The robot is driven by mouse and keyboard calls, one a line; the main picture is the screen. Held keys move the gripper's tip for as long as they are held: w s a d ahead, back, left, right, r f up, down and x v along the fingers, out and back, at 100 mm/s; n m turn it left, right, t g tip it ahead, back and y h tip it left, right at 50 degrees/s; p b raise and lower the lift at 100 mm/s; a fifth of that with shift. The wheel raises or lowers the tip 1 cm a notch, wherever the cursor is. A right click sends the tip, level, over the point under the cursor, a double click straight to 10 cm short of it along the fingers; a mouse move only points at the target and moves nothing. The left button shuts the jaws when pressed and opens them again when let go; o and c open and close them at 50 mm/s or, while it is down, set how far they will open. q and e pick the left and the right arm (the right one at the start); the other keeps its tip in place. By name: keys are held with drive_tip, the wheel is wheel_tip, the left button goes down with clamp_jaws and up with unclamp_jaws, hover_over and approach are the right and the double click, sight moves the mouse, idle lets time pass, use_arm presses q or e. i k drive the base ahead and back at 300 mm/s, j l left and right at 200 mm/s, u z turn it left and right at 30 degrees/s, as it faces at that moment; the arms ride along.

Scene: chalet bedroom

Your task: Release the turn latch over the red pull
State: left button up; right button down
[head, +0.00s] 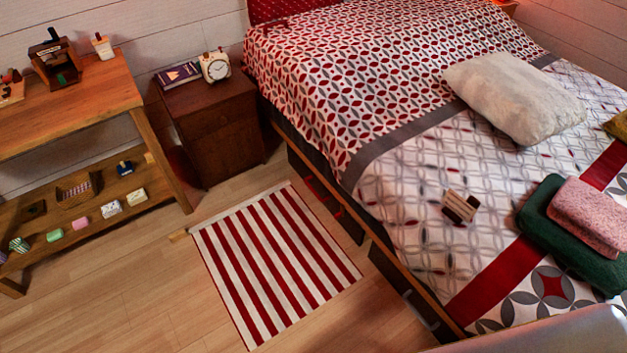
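Neither of my grippers is in view. A dark storage front (325,192) under the near side of the bed shows a thin red strip (318,190), which may be the red pull. A second dark front (392,272) lies further along the same side, with a pale grey handle-like piece (421,309) near it. At the left edge, a light wooden piece (10,93) on the table carries small red and dark parts. The turn latch is too small to make out in any of these places.
A wooden table (100,95) with a low shelf of small objects stands at left. A nightstand (210,120) holds a clock (215,67) and a book. A striped rug (270,260) lies beside the bed (400,150).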

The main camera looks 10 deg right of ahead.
sight(341, 213)
drive_tip(key=i+j, duration=0.2)
drive_tip(key=i, duration=0.4)
drive_tip(key=i+j, duration=0.15)
drive_tip(key=i, duration=0.5)
drive_tip(key=j+u, duration=0.05)
